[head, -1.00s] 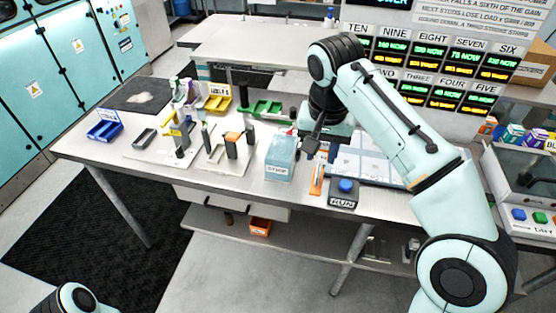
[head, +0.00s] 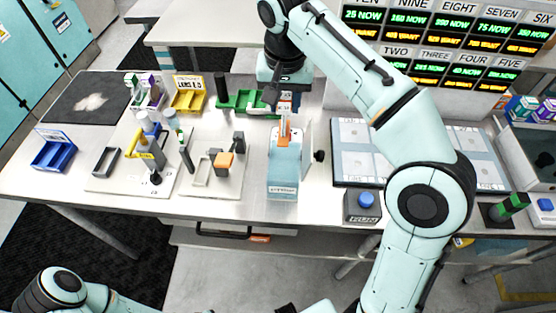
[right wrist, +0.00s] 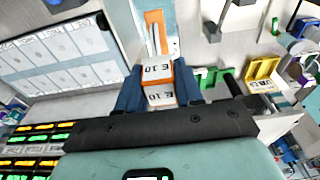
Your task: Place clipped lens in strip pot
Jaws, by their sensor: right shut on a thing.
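The right gripper (head: 284,98) is shut on an orange clip with white faces marked "E 10" (right wrist: 158,86), seen between the fingers in the right wrist view. A thin pale piece extends from the clip towards the strip pot; whether it is the lens I cannot tell. The light blue strip pot (head: 283,184) stands near the table's front edge, with orange showing at its top. The clip is above or at the pot's opening; how deep it reaches is unclear. An upright pale panel (head: 307,138) stands at the pot's right side. My left gripper is not in view.
A RUN box with a blue button (head: 366,200) and a framed panel (head: 400,152) are to the right. A green tray (head: 240,100) and yellow bin (head: 187,97) lie behind. Fixtures on a pale board (head: 205,187) stand to the left.

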